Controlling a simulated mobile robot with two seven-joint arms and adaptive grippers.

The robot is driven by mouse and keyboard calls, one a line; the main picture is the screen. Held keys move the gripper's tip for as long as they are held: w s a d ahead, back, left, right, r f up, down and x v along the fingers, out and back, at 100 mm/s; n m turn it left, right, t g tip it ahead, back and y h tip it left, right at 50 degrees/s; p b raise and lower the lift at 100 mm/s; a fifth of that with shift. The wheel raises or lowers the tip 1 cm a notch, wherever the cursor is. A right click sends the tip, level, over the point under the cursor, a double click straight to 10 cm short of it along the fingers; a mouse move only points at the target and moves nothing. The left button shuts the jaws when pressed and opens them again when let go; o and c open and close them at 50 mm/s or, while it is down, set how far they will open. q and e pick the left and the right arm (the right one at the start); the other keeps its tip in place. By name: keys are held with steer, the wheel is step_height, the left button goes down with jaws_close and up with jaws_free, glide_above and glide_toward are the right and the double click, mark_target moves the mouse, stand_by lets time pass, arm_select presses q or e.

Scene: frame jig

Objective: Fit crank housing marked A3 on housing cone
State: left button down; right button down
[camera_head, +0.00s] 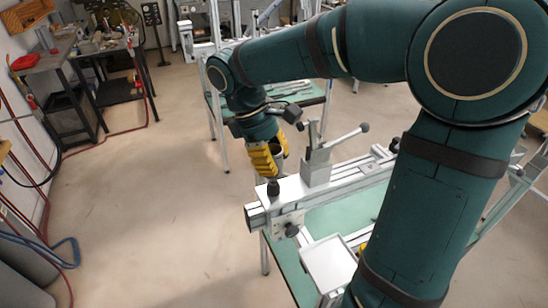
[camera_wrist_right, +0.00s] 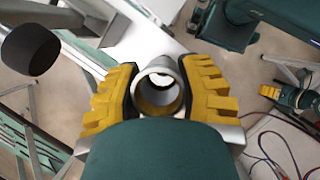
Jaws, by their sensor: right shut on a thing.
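My right gripper (camera_head: 266,160) has yellow fingers and is shut on the crank housing (camera_wrist_right: 160,88), a grey hollow cylinder. In the right wrist view the yellow fingers press its two sides, and I look down its open bore. In the head view the housing (camera_head: 280,152) shows only partly behind the fingers. No A3 mark is readable. The dark housing cone (camera_head: 273,187) stands on the near end of the jig beam. The gripper is above it, apart from it. A green and yellow part (camera_wrist_right: 280,94) in the wrist view looks like my left gripper; its jaws are unclear.
The aluminium jig beam (camera_head: 262,212) carries a toggle clamp (camera_head: 318,160) with a raised lever, close right of the gripper. A green-topped table (camera_head: 345,210) lies under the jig. A workbench (camera_head: 60,60) stands at the far left. The floor left of the jig is clear.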

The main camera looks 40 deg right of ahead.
mark_target(276, 183)
steer(key=shift+f+b, duration=1.5)
steer(key=shift+f, duration=1.3)
steer(key=c, duration=0.5)
jaws_free()
steer(key=shift+c, duration=0.2)
steer(key=v, duration=1.2)
